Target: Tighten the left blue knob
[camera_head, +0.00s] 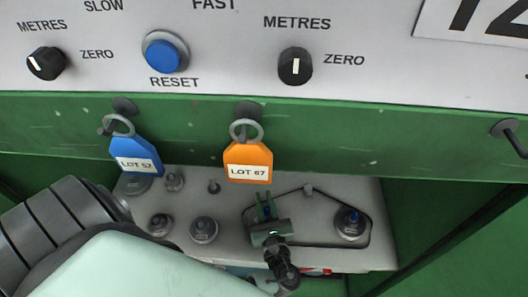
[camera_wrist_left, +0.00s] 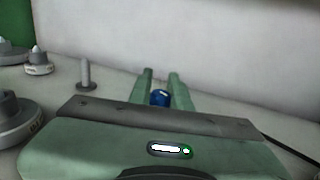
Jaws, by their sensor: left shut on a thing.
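My left gripper (camera_head: 265,203) is over the grey plate (camera_head: 225,249) in the lower middle of the head view, its two green fingers pointing up and away. In the left wrist view its fingers (camera_wrist_left: 160,82) are shut on a small blue knob (camera_wrist_left: 160,97), which sits between them. In the head view the fingers largely hide this knob. Another knob with a blue centre (camera_head: 352,217) sits to the right on the same plate, apart from the gripper. My right gripper is not in view.
Several grey round fittings (camera_head: 204,230) stand on the plate left of the gripper. A dark thread (camera_head: 371,232) runs around the right knob. A blue tag (camera_head: 136,154) and an orange tag (camera_head: 248,161) hang above. The panel above holds black dials (camera_head: 295,66) and a blue reset button (camera_head: 165,53).

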